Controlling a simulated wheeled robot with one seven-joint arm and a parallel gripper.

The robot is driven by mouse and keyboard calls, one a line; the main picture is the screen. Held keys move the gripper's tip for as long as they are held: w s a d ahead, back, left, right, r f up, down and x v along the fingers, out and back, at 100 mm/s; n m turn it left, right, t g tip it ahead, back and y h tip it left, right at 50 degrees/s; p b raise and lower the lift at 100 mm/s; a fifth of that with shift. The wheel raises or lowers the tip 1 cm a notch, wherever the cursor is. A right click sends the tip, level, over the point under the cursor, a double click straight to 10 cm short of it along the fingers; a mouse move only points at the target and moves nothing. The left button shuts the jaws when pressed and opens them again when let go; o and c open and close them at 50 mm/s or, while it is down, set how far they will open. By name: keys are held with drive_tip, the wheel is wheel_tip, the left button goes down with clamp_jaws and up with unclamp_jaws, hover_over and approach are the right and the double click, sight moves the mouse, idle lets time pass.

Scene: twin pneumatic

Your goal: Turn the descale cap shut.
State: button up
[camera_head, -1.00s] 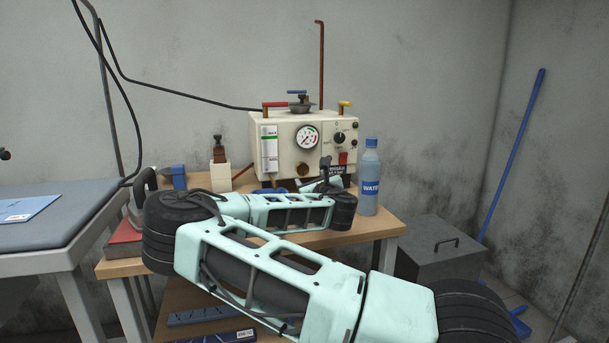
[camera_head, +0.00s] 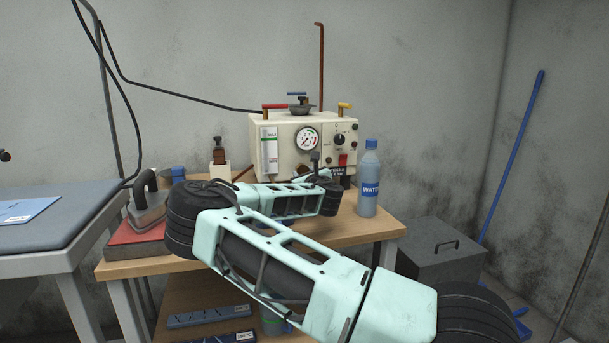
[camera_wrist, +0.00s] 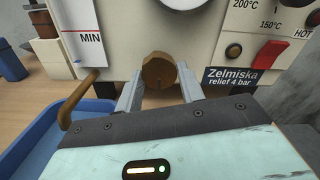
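The descale cap is a round brass-brown plug (camera_wrist: 156,71) low on the front of the cream boiler (camera_wrist: 115,25). In the wrist view it stands between the tips of my gripper (camera_wrist: 159,78), one grey finger on each side. The fingers are apart, with a narrow gap showing at the left of the cap; firm contact on the right is not clear. In the head view my arm hides most of the gripper and the cap. The boiler (camera_head: 284,128) stands at the back of the wooden table.
A brass outlet pipe (camera_wrist: 77,97) and blue tray (camera_wrist: 38,140) lie left of my gripper. A red switch (camera_wrist: 270,55) is to the right. A water bottle (camera_head: 369,180) stands right of my arm; an iron (camera_head: 147,203) sits at the table's left.

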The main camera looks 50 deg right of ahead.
drive_tip(key=shift+m, duration=0.4)
drive_tip(key=m+p, duration=0.1)
drive_tip(key=m, duration=1.6)
drive_tip(key=shift+r, duration=0.1)
drive_tip(key=shift+m+b, duration=3.4)
drive_tip(key=shift+m, duration=5.7)
